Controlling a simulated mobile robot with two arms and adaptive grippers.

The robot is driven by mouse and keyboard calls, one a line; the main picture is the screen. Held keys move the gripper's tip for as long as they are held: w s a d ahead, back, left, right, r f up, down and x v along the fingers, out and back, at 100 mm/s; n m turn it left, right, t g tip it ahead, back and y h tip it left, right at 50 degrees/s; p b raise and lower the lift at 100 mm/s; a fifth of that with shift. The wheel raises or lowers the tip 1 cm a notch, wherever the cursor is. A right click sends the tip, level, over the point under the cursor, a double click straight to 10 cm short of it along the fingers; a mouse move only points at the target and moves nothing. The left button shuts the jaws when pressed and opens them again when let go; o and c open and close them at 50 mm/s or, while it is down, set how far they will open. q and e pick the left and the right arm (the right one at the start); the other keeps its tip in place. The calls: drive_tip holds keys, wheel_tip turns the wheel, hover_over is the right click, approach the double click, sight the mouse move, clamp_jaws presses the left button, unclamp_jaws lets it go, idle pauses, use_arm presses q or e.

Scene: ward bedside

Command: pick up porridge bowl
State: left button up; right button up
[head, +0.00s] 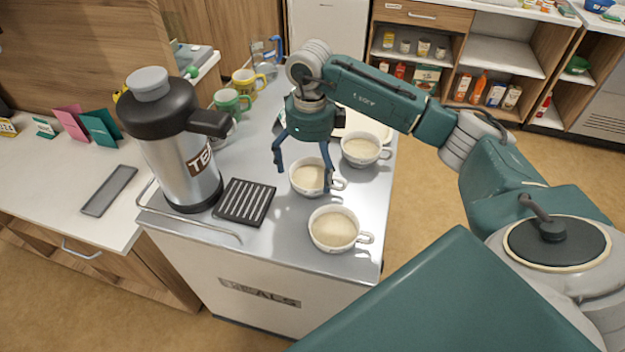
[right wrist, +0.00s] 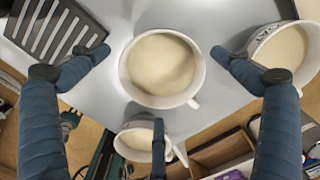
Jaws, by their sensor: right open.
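Three white handled bowls with pale, porridge-like contents stand on the metal cart top: a near one (head: 334,229), a middle one (head: 308,177) and a far one (head: 362,149). My right gripper (head: 304,180) points down over the middle bowl, its blue fingers spread and empty. In the right wrist view a bowl (right wrist: 160,70) sits centred between the open fingers, its handle at lower right. No finger visibly grips it. Two other bowls show there at the right (right wrist: 283,55) and the bottom (right wrist: 135,140), partly covered by fingers or cut off. My left gripper is not in view.
A steel tea flask (head: 190,150) stands at the cart's left, beside a black slatted grate (head: 245,202). A green mug (head: 228,102), a yellow mug (head: 245,84) and a blue-handled jug (head: 265,62) stand farther back. A pale round item is partly hidden behind my arm.

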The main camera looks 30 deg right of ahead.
sight(312, 179)
wheel_tip(312, 179, down, 4)
drive_tip(key=shift+s+d+r+p, duration=0.1)
drive_tip(key=shift+d+r+p, duration=0.1)
drive_tip(key=shift+p, duration=0.8)
drive_tip(key=shift+f, duration=0.65)
drive_tip(key=c, duration=1.5)
